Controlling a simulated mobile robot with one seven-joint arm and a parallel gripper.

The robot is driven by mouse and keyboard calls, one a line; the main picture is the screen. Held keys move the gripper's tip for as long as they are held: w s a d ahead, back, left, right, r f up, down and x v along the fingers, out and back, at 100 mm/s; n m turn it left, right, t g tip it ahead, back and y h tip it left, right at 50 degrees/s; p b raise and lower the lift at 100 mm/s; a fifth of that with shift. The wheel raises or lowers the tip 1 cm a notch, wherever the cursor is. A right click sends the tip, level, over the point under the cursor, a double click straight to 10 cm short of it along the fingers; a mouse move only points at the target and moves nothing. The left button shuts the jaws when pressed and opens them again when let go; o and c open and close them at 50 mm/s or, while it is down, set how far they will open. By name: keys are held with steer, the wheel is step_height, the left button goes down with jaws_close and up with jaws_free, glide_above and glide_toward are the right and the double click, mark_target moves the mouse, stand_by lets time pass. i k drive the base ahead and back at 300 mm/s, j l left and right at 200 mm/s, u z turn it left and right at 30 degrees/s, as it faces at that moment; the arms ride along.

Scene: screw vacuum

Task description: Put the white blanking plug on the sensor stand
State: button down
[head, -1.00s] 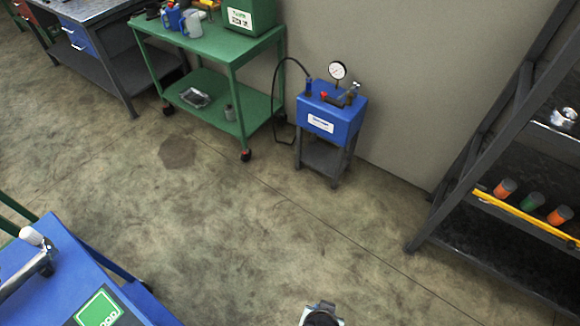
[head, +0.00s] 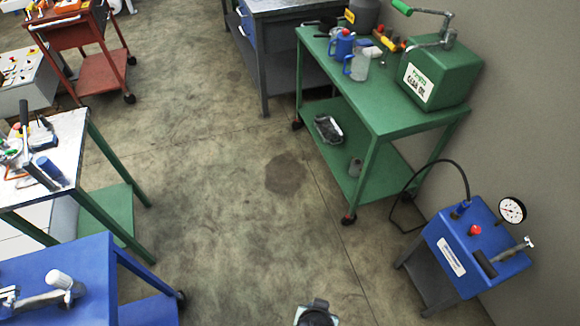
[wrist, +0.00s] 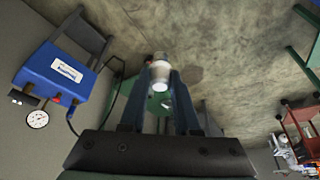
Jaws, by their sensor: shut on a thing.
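My gripper (wrist: 159,84) shows in the wrist view with its two dark fingers closed on a small white cylindrical piece, which looks like the white blanking plug (wrist: 160,73). The plug sits between the fingertips, with a bright round end facing the camera. It is held in the air, with only floor and distant furniture behind it. I cannot tell which thing is the sensor stand. On the blue table at the lower left of the head view, a metal fitting (head: 36,301) carries an upright white cap (head: 59,279).
A green cart (head: 385,100) stands at the upper right of the head view. A blue unit with a gauge (head: 465,245) stands at the lower right and also shows in the wrist view (wrist: 57,72). A white-topped bench (head: 70,140) is at the left. The middle floor is clear.

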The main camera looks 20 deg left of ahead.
mark_target(71, 121)
steer(key=i+j+u, duration=0.15)
steer(key=i+u, duration=0.7)
steer(key=i+l+u, duration=0.2)
steer(key=i+u, duration=0.2)
steer(key=i+j+u, duration=0.15)
steer(key=i+u, duration=0.65)
steer(key=u, duration=0.15)
steer(key=i+l+u, duration=0.15)
steer(key=i+u, duration=0.3)
steer(key=i+j+z, duration=0.2)
steer(key=i, duration=0.75)
